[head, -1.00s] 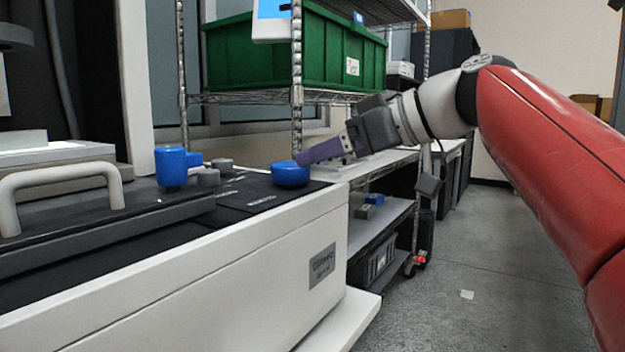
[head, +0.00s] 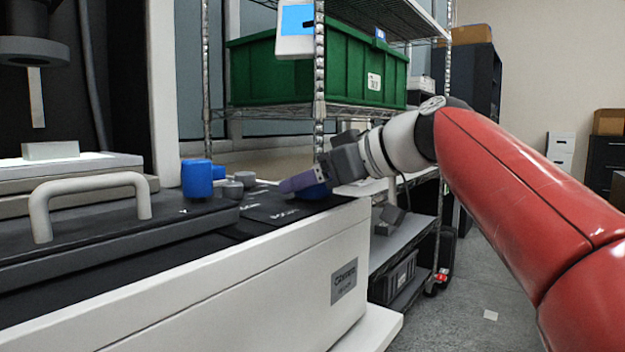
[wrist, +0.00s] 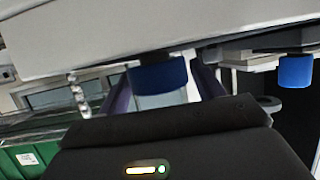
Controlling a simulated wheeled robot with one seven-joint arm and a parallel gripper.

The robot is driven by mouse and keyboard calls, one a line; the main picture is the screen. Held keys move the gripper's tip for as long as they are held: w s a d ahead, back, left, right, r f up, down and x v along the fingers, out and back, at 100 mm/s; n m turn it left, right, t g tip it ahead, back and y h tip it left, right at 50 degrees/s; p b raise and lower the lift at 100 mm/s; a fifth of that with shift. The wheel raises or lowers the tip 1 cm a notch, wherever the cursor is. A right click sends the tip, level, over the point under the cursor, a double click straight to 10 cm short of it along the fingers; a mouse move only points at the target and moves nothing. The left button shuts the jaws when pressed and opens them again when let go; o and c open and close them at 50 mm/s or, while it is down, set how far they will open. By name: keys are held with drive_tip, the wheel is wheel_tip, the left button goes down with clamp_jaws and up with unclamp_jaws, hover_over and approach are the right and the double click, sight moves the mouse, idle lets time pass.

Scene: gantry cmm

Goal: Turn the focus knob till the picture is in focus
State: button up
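A blue knob (head: 318,191) stands on the black top of the white machine, near its right end by a label too small to read surely. My gripper (head: 298,184) reaches in from the right, and a purple finger partly hides this knob. In the wrist view the knob (wrist: 158,75) lies between my two purple fingers (wrist: 162,90), which are spread to either side. A gap shows on its right side; contact on the left cannot be told. A screen (head: 297,18) with a light blue area is cut by the top edge; no picture can be judged on it.
A taller blue knob (head: 197,178) and small grey knobs (head: 233,190) stand left of my gripper. A white handle (head: 90,190) and a stage with a pale block (head: 50,151) are further left. A wire rack with a green bin (head: 280,72) stands behind.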

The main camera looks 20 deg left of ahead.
drive_tip(key=c, duration=0.7)
drive_tip(key=shift+n+g+p, duration=0.3)
drive_tip(key=shift+g, duration=0.1)
drive_tip(key=shift+w+d+r+n+g+p, duration=0.1)
drive_tip(key=shift+r+n+g+p, duration=0.05)
drive_tip(key=shift+n+g+p, duration=0.4)
drive_tip(key=n+g+p, duration=0.3)
drive_tip(key=shift+g+y, duration=0.35)
drive_tip(key=shift+y, duration=0.05)
drive_tip(key=shift+n+g+h+p, duration=0.5)
drive_tip(key=shift+n+g+p, duration=1.15)
drive_tip(key=shift+g, duration=0.15)
drive_tip(key=o, duration=1)
drive_tip(key=shift+c, duration=0.2)
